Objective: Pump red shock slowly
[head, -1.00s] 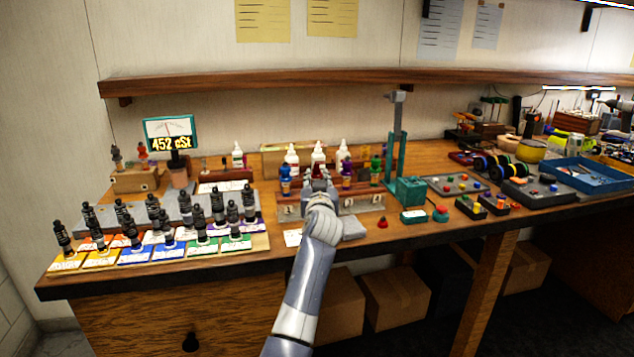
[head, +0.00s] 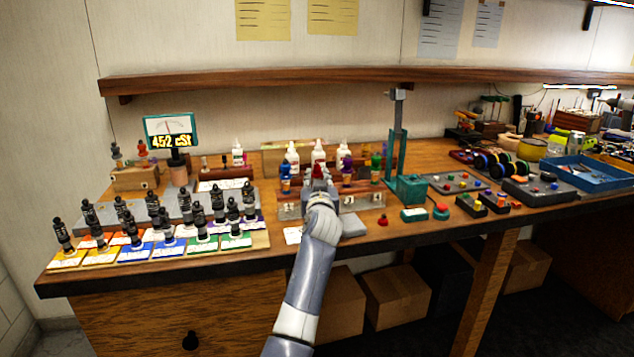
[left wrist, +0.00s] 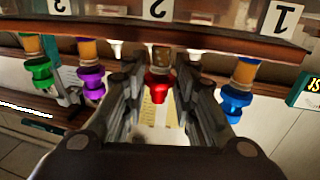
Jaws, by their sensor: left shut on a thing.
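The red shock (left wrist: 157,84) stands in a wooden rack (left wrist: 200,22) by the label 2, in the middle of a row of coloured shocks. My left gripper (left wrist: 160,92) is shut on the red shock, with one finger on each side of it. In the head view the left gripper (head: 318,184) is at the middle of the rack and hides most of the red shock (head: 318,171); only a bit of red shows above the fingers. My right gripper is not in view.
A blue shock (left wrist: 237,92) stands on one side of the red one, and purple (left wrist: 91,84) and green (left wrist: 41,72) shocks on the other. White bottles (head: 292,154) stand behind. Several black shocks (head: 153,207) stand on coloured cards at left. A meter (head: 171,133) reads 452 cSt.

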